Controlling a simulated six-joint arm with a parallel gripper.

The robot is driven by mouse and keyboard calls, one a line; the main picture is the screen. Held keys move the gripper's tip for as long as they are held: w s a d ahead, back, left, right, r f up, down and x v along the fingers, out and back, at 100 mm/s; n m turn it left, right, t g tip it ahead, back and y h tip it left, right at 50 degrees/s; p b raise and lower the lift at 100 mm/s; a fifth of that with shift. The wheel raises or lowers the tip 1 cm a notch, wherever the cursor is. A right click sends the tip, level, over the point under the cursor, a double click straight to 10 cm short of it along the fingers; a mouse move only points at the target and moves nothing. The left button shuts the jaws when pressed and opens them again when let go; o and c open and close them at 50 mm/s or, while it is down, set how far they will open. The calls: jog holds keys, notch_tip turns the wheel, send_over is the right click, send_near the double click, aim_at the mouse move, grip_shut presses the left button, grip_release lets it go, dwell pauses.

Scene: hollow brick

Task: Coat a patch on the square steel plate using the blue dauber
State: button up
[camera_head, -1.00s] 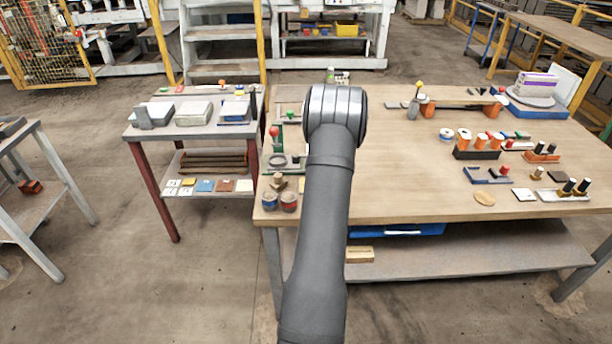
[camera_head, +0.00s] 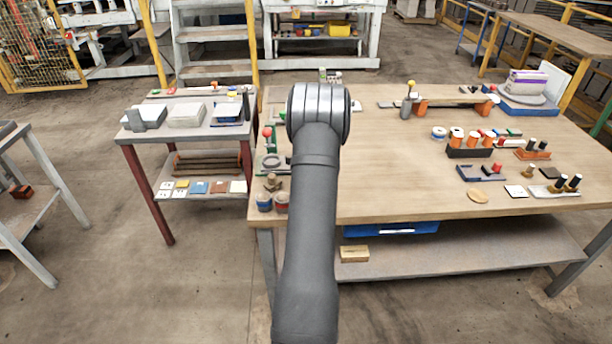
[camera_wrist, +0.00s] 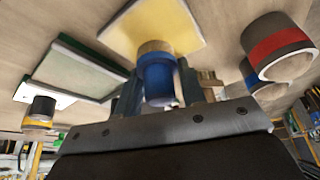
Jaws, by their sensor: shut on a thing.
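In the wrist view my gripper (camera_wrist: 158,88) is shut on the blue dauber (camera_wrist: 158,80), a short blue cylinder with a tan end. The dauber's tan end overlaps a yellow square (camera_wrist: 185,22) in that view; I cannot tell whether they touch. A grey-green square panel with a pale edge (camera_wrist: 78,72) lies left of the dauber. I cannot tell whether either square is the steel plate. In the head view my arm hides my gripper and the dauber.
Two cans with a red band (camera_wrist: 278,47) and a blue band (camera_wrist: 250,75) stand close right of my gripper. A black-and-yellow cylinder (camera_wrist: 40,110) is at the left. The wooden table (camera_head: 400,180) has free room in the middle. A smaller table (camera_head: 175,135) stands left.

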jog(key=shift+a, duration=0.85)
notch_tip(320, 180, up, 8)
jog(key=shift+r, duration=0.1)
dwell(0.4)
jog(key=s+r+m+t+h, duration=0.2)
jog(key=s+r+m, duration=0.2)
jog(key=s+m, duration=0.6)
jog(key=shift+s+r+t+h, duration=0.15)
jog(key=shift+s+t+h, duration=0.25)
jog(key=shift+s, duration=0.8)
